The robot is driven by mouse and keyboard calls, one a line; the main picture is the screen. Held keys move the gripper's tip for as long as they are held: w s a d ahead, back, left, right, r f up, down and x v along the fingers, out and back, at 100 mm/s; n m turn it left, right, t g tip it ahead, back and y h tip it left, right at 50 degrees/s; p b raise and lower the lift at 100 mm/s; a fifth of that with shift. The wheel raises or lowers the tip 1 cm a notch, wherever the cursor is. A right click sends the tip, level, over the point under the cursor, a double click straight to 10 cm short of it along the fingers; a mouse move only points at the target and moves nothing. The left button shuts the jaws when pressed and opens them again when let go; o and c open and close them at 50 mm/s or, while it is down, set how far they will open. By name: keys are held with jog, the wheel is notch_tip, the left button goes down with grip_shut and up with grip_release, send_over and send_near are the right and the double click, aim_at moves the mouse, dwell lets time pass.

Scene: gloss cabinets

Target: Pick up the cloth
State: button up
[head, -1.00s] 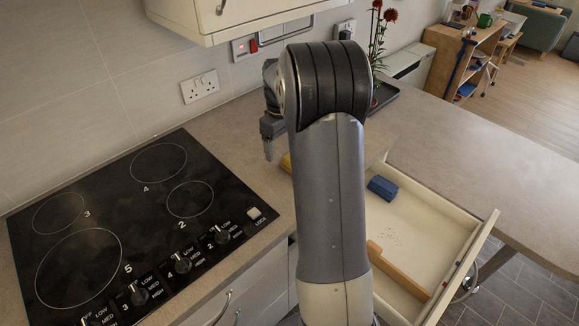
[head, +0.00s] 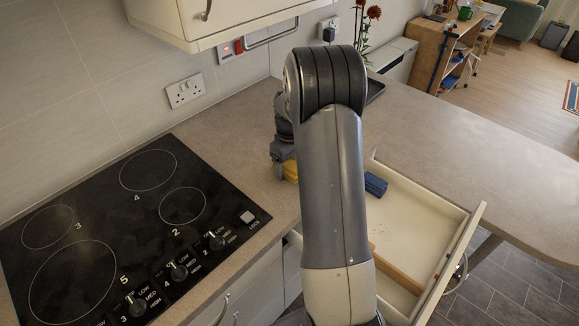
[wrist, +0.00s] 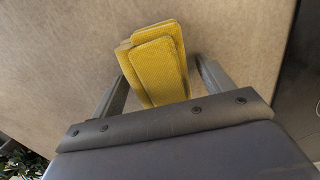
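The cloth (wrist: 158,62) is yellow, ribbed and folded into a thick pad. In the wrist view it lies on the countertop between the two fingers of my gripper (wrist: 165,85). The fingers are apart, one on each side of the cloth, with a gap visible on the right. In the head view a yellow edge of the cloth (head: 290,171) shows beside my gripper (head: 279,172), and my arm hides the rest. A blue folded item (head: 376,185) lies in the open drawer.
The open drawer (head: 464,225) holds a wooden divider (head: 398,272) and crumbs. A black hob (head: 130,235) with knobs lies to the left. A wall cabinet (head: 235,15) hangs above. The countertop (head: 470,150) at right is clear.

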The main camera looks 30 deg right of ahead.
aim_at(290, 163)
jog(key=c, duration=0.9)
notch_tip(290, 163, up, 10)
jog(key=shift+r+b, duration=0.1)
jog(key=shift+b, duration=0.7)
jog(key=o, duration=0.3)
jog(key=shift+c, duration=0.9)
jog(key=shift+s, duration=0.15)
